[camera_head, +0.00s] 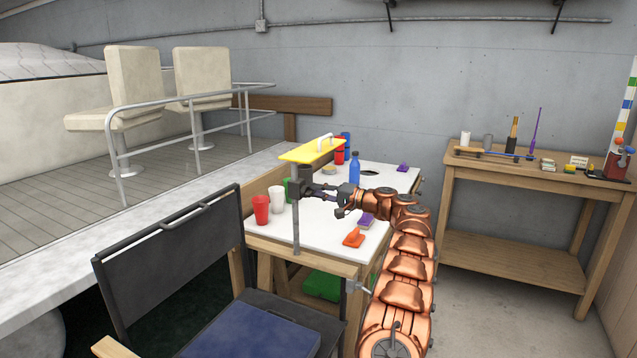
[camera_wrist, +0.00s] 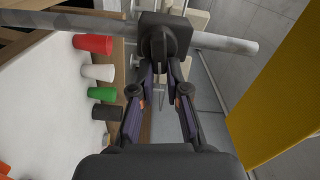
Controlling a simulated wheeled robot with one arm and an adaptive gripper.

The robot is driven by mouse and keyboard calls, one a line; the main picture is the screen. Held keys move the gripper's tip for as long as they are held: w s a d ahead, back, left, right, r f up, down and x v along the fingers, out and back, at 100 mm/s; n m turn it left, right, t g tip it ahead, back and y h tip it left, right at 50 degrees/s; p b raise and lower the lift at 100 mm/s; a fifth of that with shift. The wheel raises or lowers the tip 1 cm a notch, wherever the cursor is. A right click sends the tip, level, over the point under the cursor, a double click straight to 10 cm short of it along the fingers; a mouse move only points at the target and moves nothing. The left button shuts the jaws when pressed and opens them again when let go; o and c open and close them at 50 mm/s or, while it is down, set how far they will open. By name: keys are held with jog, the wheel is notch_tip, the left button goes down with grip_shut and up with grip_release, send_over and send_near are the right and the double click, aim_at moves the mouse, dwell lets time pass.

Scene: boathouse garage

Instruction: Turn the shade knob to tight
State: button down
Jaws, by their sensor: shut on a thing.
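The shade is a yellow panel (camera_head: 313,151) with a white handle on top, carried on a grey post (camera_head: 296,232) at the table's near left corner. It also shows as a yellow slab at the right of the wrist view (camera_wrist: 285,105). The dark shade knob (camera_wrist: 165,38) sits on a black block around the post. In the head view the block (camera_head: 297,188) is just below the panel. My gripper (camera_head: 309,188) reaches it from the right. In the wrist view its fingers (camera_wrist: 162,68) are closed on the knob, partly hiding its sides. I cannot read any knob marking.
A white-topped table (camera_head: 322,217) holds red (camera_head: 261,210) and white cups (camera_head: 277,199), a blue bottle (camera_head: 354,167) and an orange block (camera_head: 353,238). A dark chair (camera_head: 180,250) stands close in front at left. A wooden bench (camera_head: 520,175) stands at right, with clear floor before it.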

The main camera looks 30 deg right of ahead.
jog(key=shift+f+m+p, duration=0.15)
jog(key=shift+m+p, duration=0.6)
jog(key=shift+m, duration=0.35)
jog(key=shift+f, duration=0.1)
jog(key=c, duration=1.2)
grip_release()
jog(key=shift+o, duration=0.2)
jog(key=v, duration=1.2)
